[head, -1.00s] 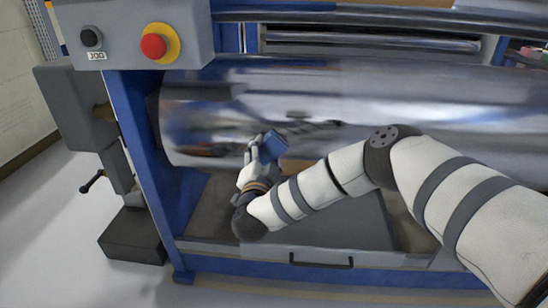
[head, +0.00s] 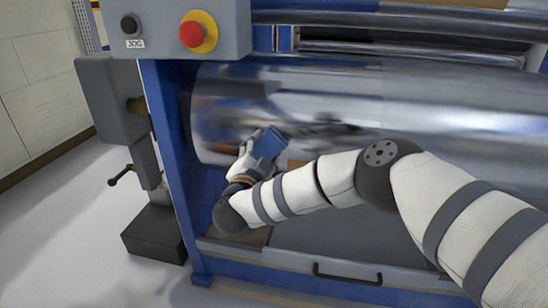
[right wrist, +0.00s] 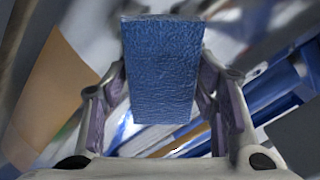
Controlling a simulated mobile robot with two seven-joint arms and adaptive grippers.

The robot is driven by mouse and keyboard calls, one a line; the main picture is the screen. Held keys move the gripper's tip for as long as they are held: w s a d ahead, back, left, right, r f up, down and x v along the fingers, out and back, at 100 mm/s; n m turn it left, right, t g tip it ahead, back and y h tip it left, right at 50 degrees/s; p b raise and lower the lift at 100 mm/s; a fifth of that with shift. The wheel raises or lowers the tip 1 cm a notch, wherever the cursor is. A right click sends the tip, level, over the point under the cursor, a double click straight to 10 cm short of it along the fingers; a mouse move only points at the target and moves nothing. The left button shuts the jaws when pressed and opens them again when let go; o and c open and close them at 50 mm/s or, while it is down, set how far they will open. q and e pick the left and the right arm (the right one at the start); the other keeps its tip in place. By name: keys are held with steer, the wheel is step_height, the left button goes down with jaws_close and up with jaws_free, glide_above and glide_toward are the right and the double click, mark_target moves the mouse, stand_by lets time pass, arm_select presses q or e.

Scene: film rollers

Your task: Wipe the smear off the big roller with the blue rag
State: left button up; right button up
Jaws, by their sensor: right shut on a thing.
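The big roller (head: 440,95) is a shiny metal cylinder lying across the machine. Dark, blurred streaks (head: 325,127) show on it just right of the rag; I cannot tell whether they are the smear or reflections. My right gripper (head: 255,148) is shut on the blue rag (head: 269,143), in front of the roller's lower left part. The rag looks like a folded block, and the right wrist view shows it between both fingers (right wrist: 162,75). I cannot tell whether it touches the roller. My left gripper is not in view.
A grey control box (head: 160,25) with a red stop button (head: 191,34) hangs above the roller's left end. The blue side frame (head: 170,150) stands close left of my gripper.

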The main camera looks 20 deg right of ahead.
steer(key=shift+w+a+f, duration=0.1)
steer(key=shift+w+a, duration=0.1)
steer(key=shift+a, duration=0.05)
steer(key=shift+s, duration=0.1)
steer(key=p+v, duration=0.2)
steer(key=v, duration=0.1)
steer(key=p+v, duration=0.1)
steer(key=v, duration=0.1)
steer(key=shift+a+r+p, duration=0.1)
steer(key=shift+r+p, duration=0.15)
steer(key=shift+p, duration=0.05)
steer(key=shift+s+a, duration=0.1)
steer(key=shift+s, duration=0.15)
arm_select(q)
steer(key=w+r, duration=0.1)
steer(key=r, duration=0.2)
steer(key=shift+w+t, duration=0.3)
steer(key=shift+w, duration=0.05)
arm_select(e)
steer(key=shift+f, duration=0.25)
steer(key=shift+s+a, duration=0.1)
steer(key=shift+s, duration=0.05)
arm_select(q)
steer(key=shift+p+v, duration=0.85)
arm_select(e)
steer(key=v, duration=0.2)
steer(key=shift+s+a, duration=0.2)
steer(key=shift+s, duration=0.15)
